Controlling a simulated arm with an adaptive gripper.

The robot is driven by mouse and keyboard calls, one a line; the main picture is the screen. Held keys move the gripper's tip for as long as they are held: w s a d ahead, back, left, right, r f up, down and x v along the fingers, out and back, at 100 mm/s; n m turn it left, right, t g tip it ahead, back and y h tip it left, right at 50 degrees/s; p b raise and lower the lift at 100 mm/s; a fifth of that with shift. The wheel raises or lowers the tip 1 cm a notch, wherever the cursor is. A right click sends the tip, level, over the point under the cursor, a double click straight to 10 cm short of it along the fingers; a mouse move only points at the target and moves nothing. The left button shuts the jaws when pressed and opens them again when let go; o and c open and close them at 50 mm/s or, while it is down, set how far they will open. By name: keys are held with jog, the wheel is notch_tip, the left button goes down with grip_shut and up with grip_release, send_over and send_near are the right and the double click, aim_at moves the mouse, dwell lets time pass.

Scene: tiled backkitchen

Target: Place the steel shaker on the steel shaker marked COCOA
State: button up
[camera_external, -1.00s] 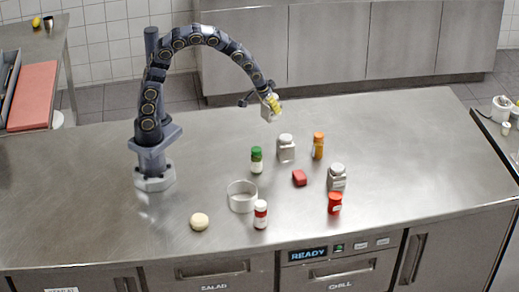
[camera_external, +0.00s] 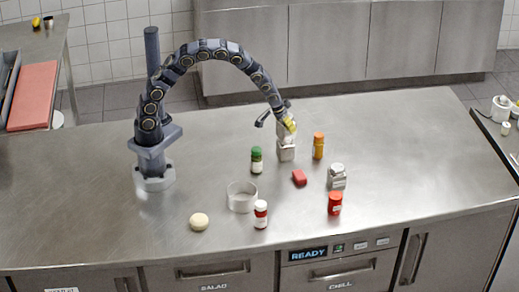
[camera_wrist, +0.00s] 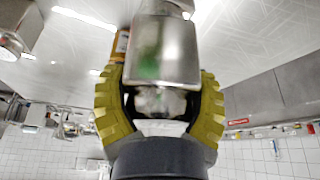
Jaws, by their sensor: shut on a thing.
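My gripper (camera_external: 290,125), with yellow ribbed fingers, is shut on a steel shaker (camera_external: 287,136). In the wrist view the held shaker (camera_wrist: 165,50) has its rounded top between the fingers (camera_wrist: 160,105), and its body extends beyond them. Another steel shaker (camera_external: 286,153) stands on the counter directly below the held one. Part of it shows at the top edge of the wrist view (camera_wrist: 180,5). The held shaker is at or just above its top; I cannot tell whether they touch. A third steel shaker (camera_external: 337,178) stands to the right. The COCOA lettering cannot be read.
An orange-lidded jar (camera_external: 318,146) stands close right of the stack, and a green-lidded jar (camera_external: 256,160) close left.

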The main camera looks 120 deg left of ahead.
jog(key=shift+f, duration=0.1)
jog(key=o, duration=1.2)
jog(key=v, duration=1.2)
jog(key=s+d+r+m+h, duration=0.1)
jog(key=d+r+m, duration=0.25)
jog(key=d, duration=0.75)
jog(key=s+d+r+m+g+h, duration=0.3)
jog(key=s+d+m, duration=0.7)
jog(key=s+d, duration=0.8)
jog(key=d, duration=0.4)
jog(key=shift+s, duration=0.35)
